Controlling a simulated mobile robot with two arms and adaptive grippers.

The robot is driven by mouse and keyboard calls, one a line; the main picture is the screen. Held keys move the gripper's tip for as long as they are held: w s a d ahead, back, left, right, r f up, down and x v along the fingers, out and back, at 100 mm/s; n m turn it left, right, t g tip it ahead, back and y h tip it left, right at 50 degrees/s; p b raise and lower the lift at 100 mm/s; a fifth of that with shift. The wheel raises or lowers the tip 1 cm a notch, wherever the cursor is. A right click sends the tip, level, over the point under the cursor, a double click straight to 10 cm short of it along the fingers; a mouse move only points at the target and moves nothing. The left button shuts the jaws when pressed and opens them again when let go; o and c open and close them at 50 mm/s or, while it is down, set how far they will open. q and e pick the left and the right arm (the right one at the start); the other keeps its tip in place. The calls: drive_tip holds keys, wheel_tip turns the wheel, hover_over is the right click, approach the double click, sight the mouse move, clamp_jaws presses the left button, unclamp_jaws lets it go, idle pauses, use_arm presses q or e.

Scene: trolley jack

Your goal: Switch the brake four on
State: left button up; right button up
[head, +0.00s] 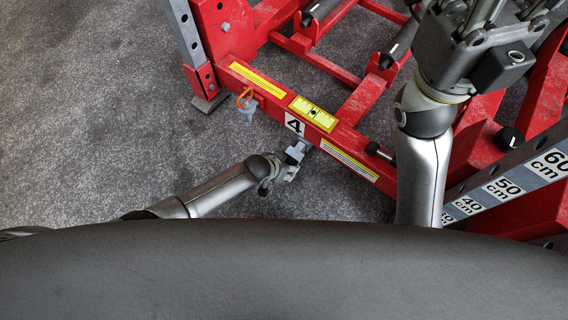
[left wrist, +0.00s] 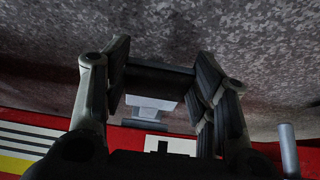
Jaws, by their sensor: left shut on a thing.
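Brake four is a small grey part (head: 298,149) on the near side of the red beam, just below the white label "4" (head: 294,124). My left gripper (head: 290,160) reaches it from the lower left and is shut on it. In the left wrist view the grey plate of the brake (left wrist: 150,106) shows between the two dark fingers, in front of the red beam. The fingers hide part of the brake, and its exact position is hard to tell. My right gripper (head: 480,25) is at the top right, its fingers cut off or unclear.
The red beam carries a yellow level plate (head: 314,113) and yellow warning stickers. A grey pin with an orange ring (head: 246,103) stands left of the label. Red frame parts and a centimetre scale (head: 502,188) crowd the right. Grey carpet (head: 90,110) is clear at left.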

use_arm(q)
drive_tip(key=shift+s, duration=0.1)
drive_tip(key=o, duration=1.5)
drive_tip(key=shift+c, duration=0.2)
drive_tip(key=v, duration=1.2)
